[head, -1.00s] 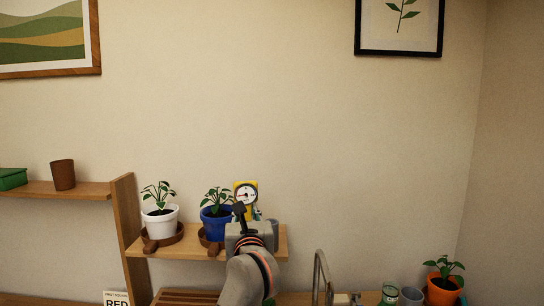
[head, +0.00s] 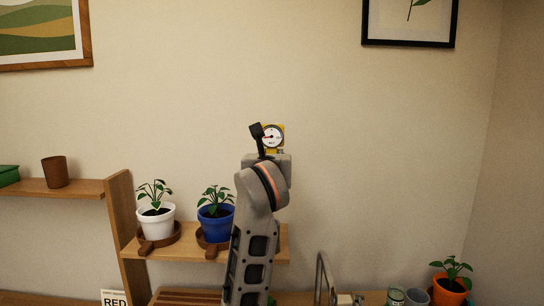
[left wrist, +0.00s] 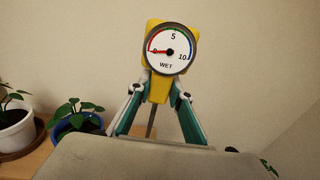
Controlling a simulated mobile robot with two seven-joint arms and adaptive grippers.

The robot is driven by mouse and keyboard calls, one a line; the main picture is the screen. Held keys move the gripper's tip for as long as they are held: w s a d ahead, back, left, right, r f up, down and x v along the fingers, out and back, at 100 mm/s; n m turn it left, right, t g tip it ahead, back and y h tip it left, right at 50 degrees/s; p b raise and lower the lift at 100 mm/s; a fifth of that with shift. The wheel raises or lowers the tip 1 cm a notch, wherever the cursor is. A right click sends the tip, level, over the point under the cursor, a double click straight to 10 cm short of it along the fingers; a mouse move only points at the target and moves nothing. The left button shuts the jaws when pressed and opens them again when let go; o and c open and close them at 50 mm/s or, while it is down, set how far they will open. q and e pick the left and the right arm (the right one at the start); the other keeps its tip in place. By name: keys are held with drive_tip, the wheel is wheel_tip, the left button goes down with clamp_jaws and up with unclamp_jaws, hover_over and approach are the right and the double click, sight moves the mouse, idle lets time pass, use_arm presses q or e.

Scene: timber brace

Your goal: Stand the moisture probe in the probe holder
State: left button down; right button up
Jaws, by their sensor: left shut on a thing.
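The moisture probe has a yellow head with a round white dial (left wrist: 170,50) marked WET. It also shows in the head view (head: 278,136), above the shelf and against the wall. My left gripper (left wrist: 160,86) is shut on the lower part of its yellow head. The probe's thin grey rod points down between the fingers, and its lower end is hidden behind my wrist. In the head view my arm hides most of the gripper. I cannot make out the probe holder in either view. My right gripper is not in view.
A white pot (head: 155,222) and a blue pot (head: 216,223) with plants stand in brown saucers on the wooden shelf (head: 268,255). An upright board (head: 122,225) borders it on the left. An orange pot (head: 449,291) is at lower right. The wall space above is free.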

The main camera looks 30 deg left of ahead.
use_arm(q)
drive_tip(key=shift+f+b, duration=0.2)
drive_tip(key=shift+b, duration=0.1)
drive_tip(key=shift+f+b, duration=0.35)
drive_tip(key=shift+f, duration=0.1)
drive_tip(key=shift+f+b, duration=0.45)
drive_tip(key=shift+f, duration=0.25)
drive_tip(key=shift+f+b, duration=0.2)
drive_tip(key=shift+b, duration=0.15)
wheel_tip(320, 180, down, 11)
drive_tip(key=b, duration=0.7)
drive_tip(key=shift+r, duration=0.2)
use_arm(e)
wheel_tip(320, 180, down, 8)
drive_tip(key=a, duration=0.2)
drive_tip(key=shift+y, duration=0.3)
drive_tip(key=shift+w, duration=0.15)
